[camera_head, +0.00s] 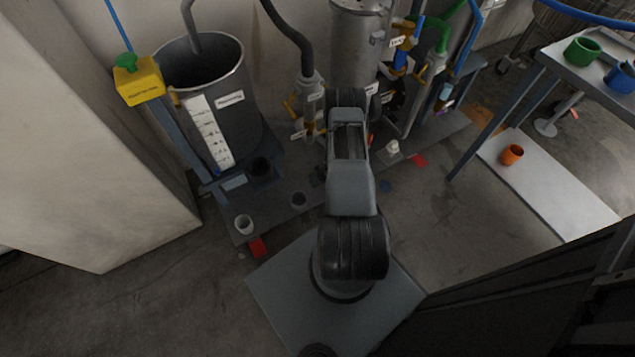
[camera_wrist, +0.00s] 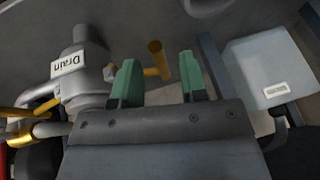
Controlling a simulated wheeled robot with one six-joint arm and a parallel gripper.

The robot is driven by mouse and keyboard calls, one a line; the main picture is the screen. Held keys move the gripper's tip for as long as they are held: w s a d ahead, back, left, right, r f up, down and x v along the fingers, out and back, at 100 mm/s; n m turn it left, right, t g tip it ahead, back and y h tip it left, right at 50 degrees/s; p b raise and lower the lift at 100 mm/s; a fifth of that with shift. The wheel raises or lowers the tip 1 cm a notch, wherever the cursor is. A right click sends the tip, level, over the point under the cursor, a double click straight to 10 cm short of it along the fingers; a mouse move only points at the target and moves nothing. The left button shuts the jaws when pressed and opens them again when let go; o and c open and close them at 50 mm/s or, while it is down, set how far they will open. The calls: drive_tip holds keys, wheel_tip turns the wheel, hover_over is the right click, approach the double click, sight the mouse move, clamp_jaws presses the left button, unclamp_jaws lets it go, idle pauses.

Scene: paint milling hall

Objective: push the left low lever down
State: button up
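In the wrist view a yellow lever (camera_wrist: 159,60) sticks out from a grey valve body (camera_wrist: 85,75) with a "Drain" label that reads upside down. My gripper (camera_wrist: 160,82) has two green fingertips spread apart with nothing held. The lever shows in the gap between the fingertips; I cannot tell its depth or whether it touches them. In the head view a yellow lever (camera_head: 291,107) is on a grey pipe valve left of my arm. My arm hides the gripper there. Which lever matches between views is unclear.
A dark tank (camera_head: 243,110) stands left of the valves, a metal vessel (camera_head: 360,45) behind my arm. A yellow box (camera_head: 138,82) with a green knob is at far left. A shelf table (camera_head: 590,65) with cups is at right. Small cups stand on the low platform (camera_head: 310,212).

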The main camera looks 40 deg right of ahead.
drive_tip(key=shift+w+f, duration=0.1)
drive_tip(key=shift+f, duration=0.15)
drive_tip(key=shift+c, duration=0.2)
clamp_jaws()
idle(0.3)
